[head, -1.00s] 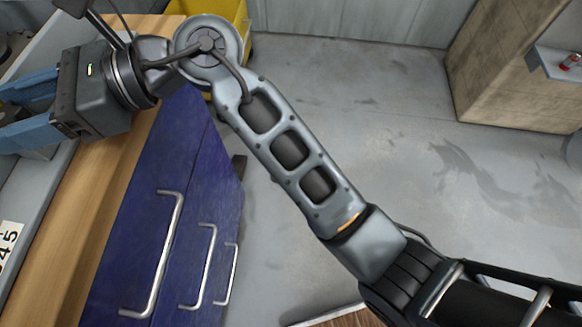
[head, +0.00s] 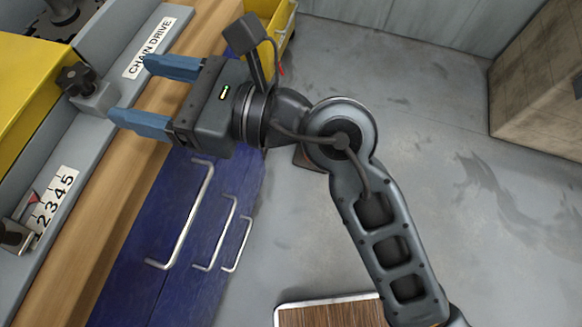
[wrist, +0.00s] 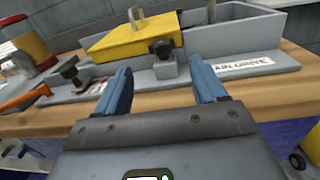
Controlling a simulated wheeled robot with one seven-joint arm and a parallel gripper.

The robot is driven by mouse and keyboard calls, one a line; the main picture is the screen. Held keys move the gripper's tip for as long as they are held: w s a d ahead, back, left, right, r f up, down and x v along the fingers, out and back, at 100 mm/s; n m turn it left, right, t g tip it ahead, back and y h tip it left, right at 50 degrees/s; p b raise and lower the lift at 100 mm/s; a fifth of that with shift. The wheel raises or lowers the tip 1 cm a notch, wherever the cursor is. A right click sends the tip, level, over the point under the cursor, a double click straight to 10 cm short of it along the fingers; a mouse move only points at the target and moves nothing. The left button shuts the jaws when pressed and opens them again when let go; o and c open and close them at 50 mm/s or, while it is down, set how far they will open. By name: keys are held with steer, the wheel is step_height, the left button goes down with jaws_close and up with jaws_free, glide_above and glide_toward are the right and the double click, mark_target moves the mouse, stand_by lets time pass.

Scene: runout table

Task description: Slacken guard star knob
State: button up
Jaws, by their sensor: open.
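The black star knob (head: 75,78) sits on a grey block beside the yellow guard (head: 38,85) on the left in the head view. In the wrist view the knob (wrist: 161,48) stands ahead, between and beyond the fingers, in front of the yellow guard (wrist: 140,36). My gripper (head: 128,95) is open and empty, with its blue fingers pointing left at the knob. The fingertips are short of the knob and do not touch it. In the wrist view the two fingers of my gripper (wrist: 160,88) are wide apart.
A grey machine base carries a CHAIN DRIVE label (head: 150,48) and a numbered scale (head: 55,200) with another dark knob (head: 14,236) near it. A wooden bench edge (head: 105,195) runs below, above blue drawers (head: 150,225) with protruding handles. A yellow bin (head: 275,20) stands behind my gripper.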

steer(key=s+d+f+m+t+h+b, duration=0.2)
steer(key=s+d+f+m+t+b, duration=0.2)
steer(key=d+m, duration=0.6)
steer(key=s+d+f+m+t+h+b, duration=0.2)
steer(key=s+d+f+m+t+b, duration=0.2)
steer(key=m, duration=1.2)
steer(key=shift+s+d+f+m+t+h, duration=0.3)
steer(key=shift+s+d+f+t, duration=1.5)
steer(key=shift+d, duration=1.35)
steer(key=shift+w+f, duration=0.1)
steer(key=shift+w, duration=0.1)
